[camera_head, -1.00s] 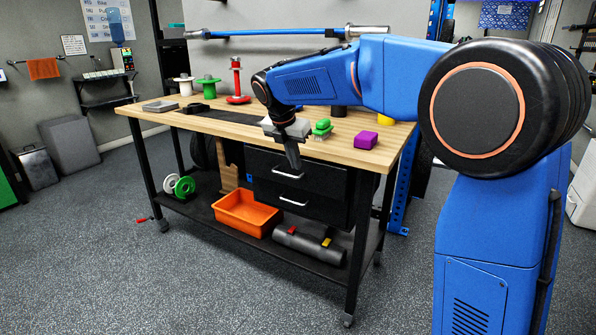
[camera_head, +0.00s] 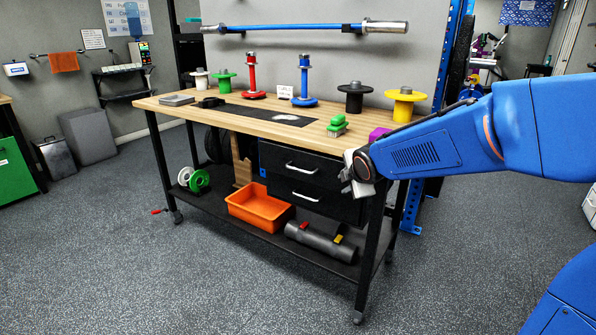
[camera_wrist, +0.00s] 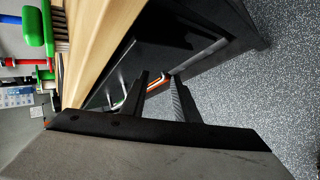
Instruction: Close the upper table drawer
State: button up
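The workbench (camera_head: 225,118) has two black drawers under its wooden top. The upper drawer (camera_head: 280,158) has a pale bar handle (camera_head: 301,169); I cannot tell how far its front stands out. The lower drawer (camera_head: 325,205) has a similar handle. My gripper (camera_head: 349,184) is at the right end of the drawer fronts, below the table edge. In the wrist view the two black fingers (camera_wrist: 156,78) are apart with nothing held between them. The dark drawer unit (camera_wrist: 150,55) lies beyond them; contact is unclear.
A green brush (camera_head: 338,125) and a purple block (camera_head: 378,134) sit near the top's right end, the block partly hidden by my arm. Several spools stand behind. An orange bin (camera_head: 250,218) and grey roll (camera_head: 315,241) lie on the lower shelf. The floor in front is clear.

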jog(key=f+t, duration=0.1)
jog(key=t+y, duration=0.1)
jog(key=w+f+n+t+y, duration=0.1)
jog(key=shift+a+f, duration=0.3)
jog(key=n+t+y, duration=0.4)
jog(key=n+y, duration=0.1)
jog(key=y, duration=0.2)
send_near(298, 170)
jog(key=x, duration=1)
jog(key=shift+w+f, duration=0.1)
jog(key=shift+w, duration=0.25)
jog(key=shift+g, duration=0.3)
grip_shut()
